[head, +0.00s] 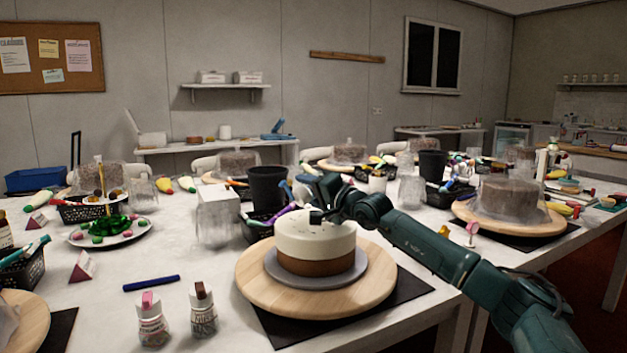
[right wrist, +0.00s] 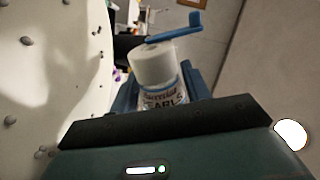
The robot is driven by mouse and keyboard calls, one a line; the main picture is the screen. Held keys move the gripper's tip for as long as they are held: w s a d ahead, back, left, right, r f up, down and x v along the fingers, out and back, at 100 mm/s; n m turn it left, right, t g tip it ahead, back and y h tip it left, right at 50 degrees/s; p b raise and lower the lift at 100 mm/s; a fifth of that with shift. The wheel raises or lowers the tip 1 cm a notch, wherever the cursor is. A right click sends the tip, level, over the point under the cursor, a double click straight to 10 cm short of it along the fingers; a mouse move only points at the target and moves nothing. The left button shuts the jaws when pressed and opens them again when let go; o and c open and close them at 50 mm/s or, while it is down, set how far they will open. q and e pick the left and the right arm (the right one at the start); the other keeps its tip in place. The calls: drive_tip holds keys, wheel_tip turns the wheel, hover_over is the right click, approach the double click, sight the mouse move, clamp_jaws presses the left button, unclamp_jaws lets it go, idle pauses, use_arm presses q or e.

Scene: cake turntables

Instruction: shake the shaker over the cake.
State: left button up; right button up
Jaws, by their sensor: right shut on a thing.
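The round cake (head: 315,240), white on top and brown below, sits on a grey board on a wooden turntable (head: 262,290). A few small specks lie on its top. My right gripper (head: 318,212) is just above the cake's top. In the right wrist view it is shut on a shaker (right wrist: 158,72) with a white top, a raised blue flap lid and a label reading "PEARLS". The shaker is tilted in that view. In the head view I cannot clearly make it out behind the gripper. Pale frosting with grey pearls (right wrist: 60,60) fills the left of the wrist view. My left gripper is not in view.
A pink-lidded shaker (head: 152,322) and a brown-lidded shaker (head: 203,312) stand at the front left, near a blue pen (head: 151,283). A clear container (head: 216,218) and a black bucket (head: 267,188) stand behind the cake. Another turntable (head: 465,212) is at the right.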

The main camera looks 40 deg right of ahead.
drive_tip(key=shift+w+d+r+p, duration=0.25)
drive_tip(key=shift+w+p, duration=0.35)
drive_tip(key=shift+p, duration=0.2)
drive_tip(key=shift+w, duration=0.15)
drive_tip(key=shift+w+f, duration=0.1)
drive_tip(key=shift+f, duration=0.1)
drive_tip(key=shift+r+n, duration=0.1)
drive_tip(key=shift+n, duration=0.4)
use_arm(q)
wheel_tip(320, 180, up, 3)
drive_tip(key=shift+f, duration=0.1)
